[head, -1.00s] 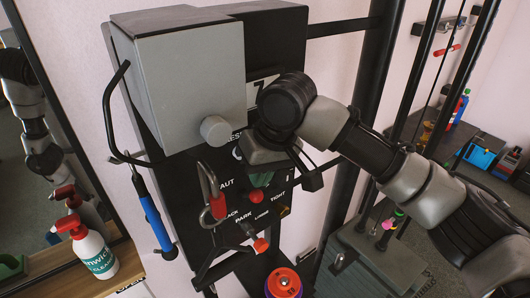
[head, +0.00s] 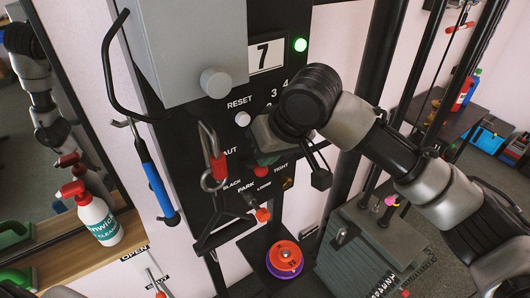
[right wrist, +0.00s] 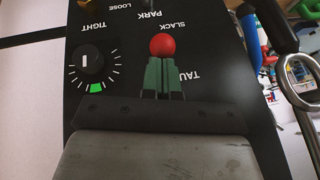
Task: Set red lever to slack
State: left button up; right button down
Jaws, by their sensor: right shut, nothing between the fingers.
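A lever with a red ball end (right wrist: 162,45) stands out from the black panel by the SLACK and PARK labels in the right wrist view. My right gripper (right wrist: 162,92) is shut with nothing between its green fingers. The fingertips are just short of the ball in that picture and hide the lever's shaft and pivot; I cannot tell whether they touch. In the head view my right gripper (head: 266,161) is at the panel and the ball is mostly hidden. The TAUT label lies to the gripper's left there. My left gripper is out of view.
A dial (right wrist: 93,60) with a green mark is beside TIGHT. Another red knob (head: 262,215) sticks out below PARK. A blue-handled tool (head: 158,188) hangs farther left.

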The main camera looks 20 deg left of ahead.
notch_tip(320, 180, down, 10)
jog(key=s+d+n+t+y+b, duration=0.1)
jog(key=d+t+y+b, duration=0.1)
jog(key=t+y+b, duration=0.4)
jog(key=y+b, duration=0.4)
jog(key=b, duration=0.4)
jog(key=shift+s+d+n+t+b, duration=0.15)
jog(key=shift+s+n+t+b, duration=0.15)
jog(key=shift+s+t+b, duration=0.1)
jog(key=shift+w+f, duration=0.1)
jog(key=shift+f, duration=0.2)
